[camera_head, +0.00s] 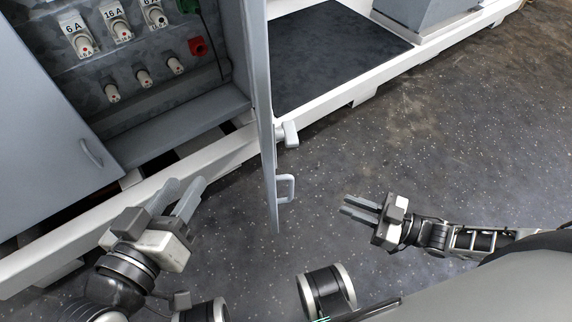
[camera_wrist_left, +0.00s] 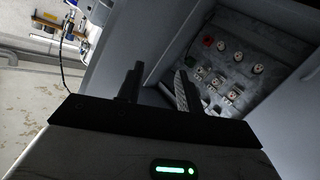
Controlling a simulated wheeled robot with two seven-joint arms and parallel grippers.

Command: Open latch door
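The grey door (camera_head: 264,110) of the cabinet stands swung out, seen nearly edge-on. It carries a light handle (camera_head: 286,188) near its lower end and a latch piece (camera_head: 290,134) above that. A second grey panel (camera_head: 40,140) with its own handle (camera_head: 91,152) is at the left. My left gripper (camera_head: 187,184) is open and empty, in front of the cabinet opening and left of the swung-out door. Its spread fingers show in the left wrist view (camera_wrist_left: 158,80). My right gripper (camera_head: 343,204) is right of the door, apart from the handle, with its fingers close together; whether they meet is unclear.
Inside the cabinet are several labelled switches or sockets (camera_head: 118,25) and a red socket (camera_head: 198,46). A white base frame (camera_head: 215,152) runs along the bottom. A dark platform (camera_head: 325,55) lies right of the door. The speckled floor (camera_head: 440,130) at right is clear.

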